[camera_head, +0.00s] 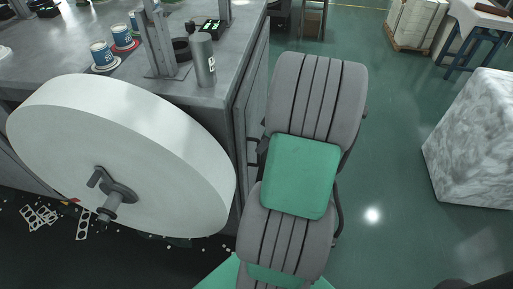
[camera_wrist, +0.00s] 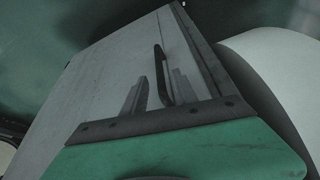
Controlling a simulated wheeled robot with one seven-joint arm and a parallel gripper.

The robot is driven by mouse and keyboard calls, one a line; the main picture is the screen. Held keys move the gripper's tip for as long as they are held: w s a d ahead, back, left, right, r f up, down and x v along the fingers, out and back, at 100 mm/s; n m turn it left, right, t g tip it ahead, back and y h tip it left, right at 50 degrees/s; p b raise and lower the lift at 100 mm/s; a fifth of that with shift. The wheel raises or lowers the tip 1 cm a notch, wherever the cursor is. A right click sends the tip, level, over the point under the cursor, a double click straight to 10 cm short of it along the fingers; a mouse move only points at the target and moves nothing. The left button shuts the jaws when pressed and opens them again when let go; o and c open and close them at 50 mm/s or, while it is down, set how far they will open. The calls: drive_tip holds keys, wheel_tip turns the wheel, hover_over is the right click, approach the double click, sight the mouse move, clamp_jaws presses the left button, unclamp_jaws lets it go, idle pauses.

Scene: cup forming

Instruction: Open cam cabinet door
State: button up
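The grey cabinet door (camera_wrist: 110,70) fills the middle of the wrist view and looks flush with the cabinet side. A slim black bar handle (camera_wrist: 158,53) stands on it. My gripper (camera_wrist: 160,76) is open, with one grey finger on each side of the handle's lower part in this view. A gap shows between the handle and the left finger; I cannot tell whether either finger touches it. In the head view, the cabinet side (camera_head: 254,92) is left of my arm, and my arm hides much of the gripper and handle.
A large white roll (camera_head: 120,150) on a spindle stands at the cabinet's front left. The grey worktop (camera_head: 130,75) carries cups (camera_head: 102,55), a metal cylinder (camera_head: 203,60) and posts. A marbled block (camera_head: 475,140) stands at right. The green floor (camera_head: 395,130) between is clear.

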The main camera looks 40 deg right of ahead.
hover_over(259, 163)
drive_tip(key=f, duration=0.4)
drive_tip(key=shift+w+d+f, duration=0.15)
drive_tip(key=shift+w, duration=0.2)
drive_tip(key=shift+c, duration=0.4)
clamp_jaws()
idle(0.5)
